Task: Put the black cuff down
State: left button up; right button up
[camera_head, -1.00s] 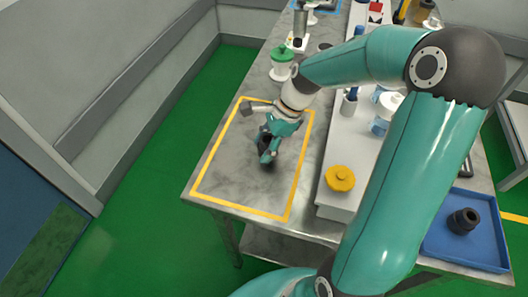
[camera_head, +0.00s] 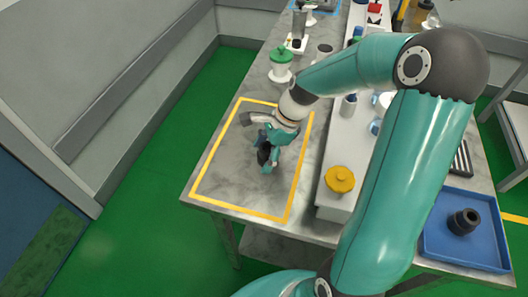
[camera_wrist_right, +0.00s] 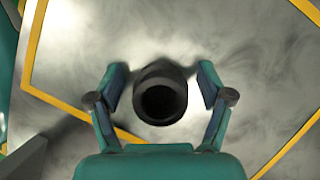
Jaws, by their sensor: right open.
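The black cuff (camera_wrist_right: 160,93) shows in the right wrist view with its round opening facing the camera. It is between the two fingers of my right gripper (camera_wrist_right: 162,80), with a gap on each side. The fingers are open and do not touch it. In the head view my right gripper (camera_head: 267,157) points down inside the yellow-outlined area (camera_head: 233,205) of the grey table, and the dark cuff is partly hidden by the fingers. The cuff appears to stand on the tabletop. My left gripper is not in view.
A blue tray (camera_head: 440,245) at the right holds another black part (camera_head: 464,221). A raised white shelf with a yellow knob (camera_head: 340,179) borders the outlined area on the right. A green-lidded jar (camera_head: 281,65) stands behind. The front of the outlined area is clear.

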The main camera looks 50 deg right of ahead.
jog(key=v, duration=1.2)
